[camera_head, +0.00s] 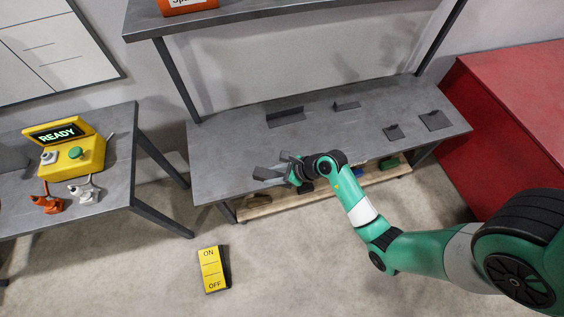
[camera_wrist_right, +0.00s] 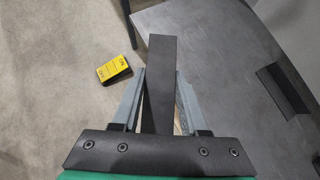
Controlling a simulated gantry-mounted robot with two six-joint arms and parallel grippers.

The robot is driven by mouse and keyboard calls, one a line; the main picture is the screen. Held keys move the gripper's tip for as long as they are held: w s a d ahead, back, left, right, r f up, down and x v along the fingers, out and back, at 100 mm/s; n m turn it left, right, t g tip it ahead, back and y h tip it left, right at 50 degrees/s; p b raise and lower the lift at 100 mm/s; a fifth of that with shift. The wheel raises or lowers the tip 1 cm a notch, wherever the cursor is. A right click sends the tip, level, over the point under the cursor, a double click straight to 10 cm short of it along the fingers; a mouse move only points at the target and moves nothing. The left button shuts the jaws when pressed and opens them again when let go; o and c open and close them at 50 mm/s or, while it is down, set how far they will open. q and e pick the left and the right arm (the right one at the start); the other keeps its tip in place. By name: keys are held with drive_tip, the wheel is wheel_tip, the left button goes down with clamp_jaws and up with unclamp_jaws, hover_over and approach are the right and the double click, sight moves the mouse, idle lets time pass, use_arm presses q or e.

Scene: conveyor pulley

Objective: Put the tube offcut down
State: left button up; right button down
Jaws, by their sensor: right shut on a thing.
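The tube offcut is a dark grey, straight, square-edged piece; in the head view (camera_head: 266,173) it shows at the front left part of the grey workbench (camera_head: 228,150). My right gripper (camera_head: 283,166) is shut on it. In the right wrist view the offcut (camera_wrist_right: 162,62) sticks out between the two fingers of my right gripper (camera_wrist_right: 160,90), past their tips. Part of it is hidden between the fingers. Whether it touches the bench top I cannot tell. My left gripper is not in view.
Dark angled holders (camera_head: 286,115) stand on the bench, with several along its back and right side. A wooden lower shelf (camera_head: 330,191) holds small items. A yellow console (camera_head: 80,153) reads READY. A yellow ON/OFF block (camera_head: 211,269) lies on the floor. A red cabinet (camera_head: 520,110) stands right.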

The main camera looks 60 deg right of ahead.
drive_tip(key=s+d+f+m+h+b, duration=0.2)
drive_tip(key=s+d+f+m, duration=0.15)
drive_tip(key=d+f, duration=0.4)
drive_tip(key=shift+n, duration=0.55)
drive_tip(key=w+d+f+b, duration=0.2)
drive_tip(key=d+f+b, duration=0.1)
drive_tip(key=w+d+f+b, duration=0.2)
drive_tip(key=d+f+b, duration=0.1)
drive_tip(key=f+b, duration=0.1)
drive_tip(key=w+d+f+b, duration=0.3)
drive_tip(key=d+b, duration=0.1)
drive_tip(key=shift+f, duration=0.15)
drive_tip(key=shift+w+d, duration=0.1)
drive_tip(key=shift+w, duration=0.05)
drive_tip(key=f+b, duration=0.4)
drive_tip(key=shift+w+d, duration=0.2)
drive_tip(key=shift+d, duration=0.05)
drive_tip(key=shift+r, duration=0.2)
drive_tip(key=shift+f, duration=0.15)
drive_tip(key=shift+c, duration=2.2)
unclamp_jaws()
